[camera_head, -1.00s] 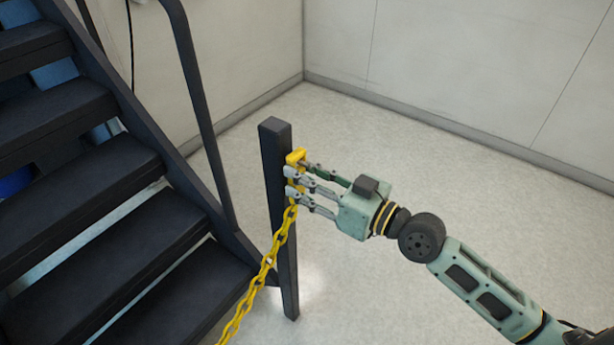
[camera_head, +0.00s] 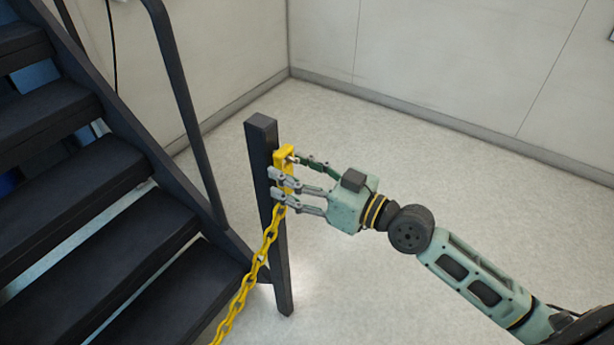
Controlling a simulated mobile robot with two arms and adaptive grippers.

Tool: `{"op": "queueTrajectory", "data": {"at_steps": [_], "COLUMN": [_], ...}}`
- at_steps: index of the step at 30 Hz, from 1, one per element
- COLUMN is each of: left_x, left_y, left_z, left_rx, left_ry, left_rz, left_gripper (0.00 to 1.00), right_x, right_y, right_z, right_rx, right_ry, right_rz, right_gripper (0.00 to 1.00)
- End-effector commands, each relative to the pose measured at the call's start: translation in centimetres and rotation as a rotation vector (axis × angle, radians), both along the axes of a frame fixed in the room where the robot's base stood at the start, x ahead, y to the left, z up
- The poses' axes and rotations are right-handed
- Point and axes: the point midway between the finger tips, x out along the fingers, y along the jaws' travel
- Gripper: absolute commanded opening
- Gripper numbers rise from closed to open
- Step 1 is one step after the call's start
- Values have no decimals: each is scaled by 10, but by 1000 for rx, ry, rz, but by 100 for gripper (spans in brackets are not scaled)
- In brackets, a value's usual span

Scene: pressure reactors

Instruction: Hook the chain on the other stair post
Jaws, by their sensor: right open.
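The dark stair post (camera_head: 277,250) stands upright at the foot of the stairs. The yellow chain (camera_head: 243,292) hangs from a yellow hook piece (camera_head: 285,158) at the post's upper right side and runs down to the lower left. My right gripper (camera_head: 283,178) is open, with its fingers around the hook piece beside the post. The fingers partly cover the hook piece, and I cannot tell whether it is seated on the post. My left gripper is not in view.
Dark stairs (camera_head: 130,225) with a handrail (camera_head: 186,115) fill the left side, close to the post. Pale walls (camera_head: 440,65) stand behind. The light floor (camera_head: 400,150) right of the post is clear.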

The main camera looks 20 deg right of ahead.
Motion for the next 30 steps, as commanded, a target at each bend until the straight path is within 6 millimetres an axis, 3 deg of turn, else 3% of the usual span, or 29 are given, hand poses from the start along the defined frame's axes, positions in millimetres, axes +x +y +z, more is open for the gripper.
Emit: {"op": "queueTrajectory", "data": {"at_steps": [30], "left_x": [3], "left_y": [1], "left_z": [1], "left_rx": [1], "left_ry": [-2], "left_rz": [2], "left_gripper": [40], "right_x": [-87], "right_y": [-69], "right_z": [-2], "right_rx": [-7], "right_ry": [4], "right_rz": [-4], "right_gripper": [56]}}
